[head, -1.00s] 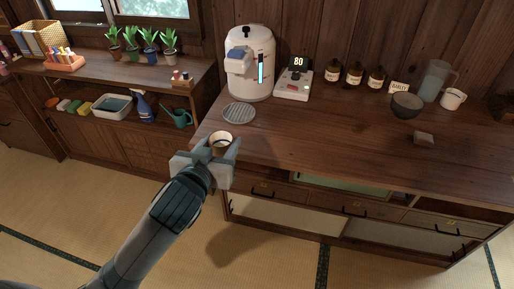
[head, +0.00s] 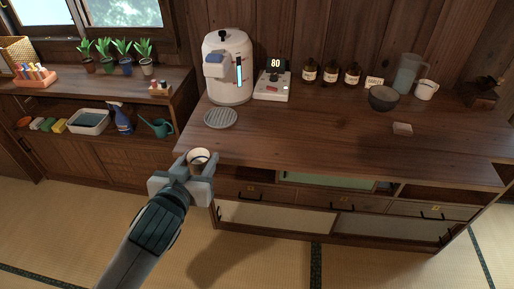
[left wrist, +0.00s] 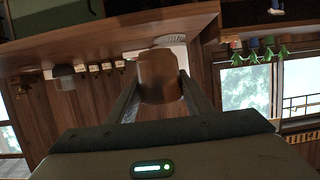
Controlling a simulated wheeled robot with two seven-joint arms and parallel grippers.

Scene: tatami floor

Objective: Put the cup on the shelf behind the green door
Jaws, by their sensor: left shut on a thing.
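My left gripper (head: 196,161) is shut on a cup (head: 199,155) with a pale rim, held upright by the front left edge of the counter. In the left wrist view the cup (left wrist: 158,74) looks brown and sits between the two fingers. A pale green door panel (head: 328,180) shows in the cabinet front below the countertop, right of the gripper. The shelf behind it is hidden. My right gripper is not in view.
On the counter (head: 300,140) stand a white dispenser (head: 227,75), a round grey drip mat (head: 220,118), a scale reading 80 (head: 272,87), brown bottles (head: 331,73), a dark bowl (head: 383,98) and a white mug (head: 426,90). Drawers (head: 345,201) lie below the green panel. The counter's front middle is clear.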

